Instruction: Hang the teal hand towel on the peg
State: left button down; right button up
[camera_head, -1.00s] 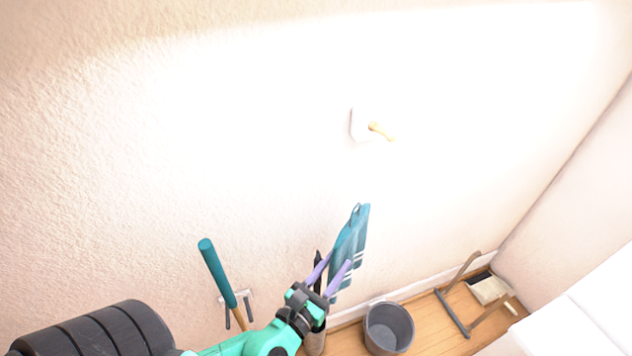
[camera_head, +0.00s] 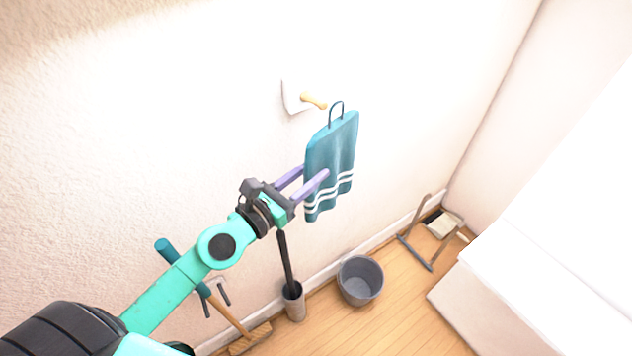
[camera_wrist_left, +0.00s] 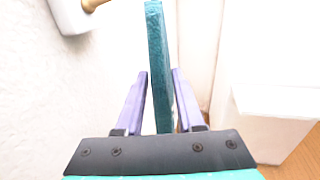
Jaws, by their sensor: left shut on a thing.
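The teal hand towel (camera_head: 334,150) has white stripes near its lower end and a dark loop at its top. It hangs upright from my left gripper (camera_head: 315,178), whose lilac fingers are shut on it. In the left wrist view the towel (camera_wrist_left: 157,70) shows edge-on between the fingers (camera_wrist_left: 158,85). The wooden peg (camera_head: 314,101) sticks out of a white plate (camera_head: 292,97) on the wall. The towel's loop is just right of the peg tip and about level with it, apart from it in the picture. The peg (camera_wrist_left: 93,4) is at the upper left in the wrist view. My right gripper is not in view.
A grey bucket (camera_head: 360,281), a dark-handled brush in a holder (camera_head: 294,301) and a teal-handled broom (camera_head: 230,314) stand low along the wall. A dustpan (camera_head: 442,224) and a grey frame lie by the corner. A white block-like unit (camera_head: 550,250) is at right. Wall around the peg is clear.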

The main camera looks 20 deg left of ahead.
pick_arm(q)
jog(key=shift+w+a+f+b, duration=0.1)
jog(key=shift+w+a+b, duration=0.3)
jog(key=shift+a, duration=0.1)
jog(key=shift+w+a+f+b, duration=0.1)
jog(key=shift+w+a+b, duration=0.3)
jog(key=shift+a, duration=0.3)
jog(key=shift+w+a+f+b, duration=0.25)
jog(key=shift+w+a+b, duration=0.45)
jog(key=shift+a+b, duration=0.15)
jog(key=shift+w+a+f+b, duration=0.25)
jog(key=shift+w+a+b, duration=0.5)
jog(key=shift+b, duration=0.2)
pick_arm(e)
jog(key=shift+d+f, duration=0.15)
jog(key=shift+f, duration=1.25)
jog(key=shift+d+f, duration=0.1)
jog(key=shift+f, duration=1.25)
pick_arm(q)
jog(key=shift+c, duration=2.2)
grip_release()
jog(key=shift+s, duration=0.1)
